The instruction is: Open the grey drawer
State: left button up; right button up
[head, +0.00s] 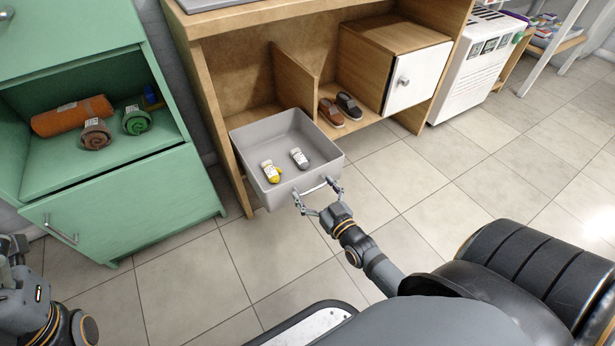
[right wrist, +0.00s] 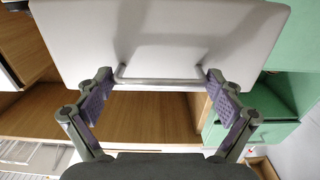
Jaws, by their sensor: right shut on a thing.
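The grey drawer (head: 243,145) juts well out of the wooden cabinet in the head view, its inside open to view. A yellow-and-white item (head: 271,172) and a grey-and-white item (head: 299,158) lie in it. Its bar handle (head: 316,187) is on the front. My right gripper (head: 318,198) is at this handle. In the right wrist view its spread fingers (right wrist: 161,90) sit at the two ends of the handle (right wrist: 160,81), holding it lengthwise, against the pale drawer front (right wrist: 160,40). My left arm shows only in part at the lower left; its fingers are not clear.
The wooden cabinet (head: 296,75) also holds shoes (head: 340,108) and a white-fronted door (head: 412,78). A green cabinet (head: 125,205) stands left of the drawer. A white appliance (head: 478,68) is at the right. The tiled floor (head: 440,170) in front is clear.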

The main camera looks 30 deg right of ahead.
jog(key=shift+s, duration=0.45)
jog(key=o, duration=1.3)
jog(key=shift+o, duration=0.2)
jog(key=s, duration=1.2)
jog(key=shift+d, duration=0.2)
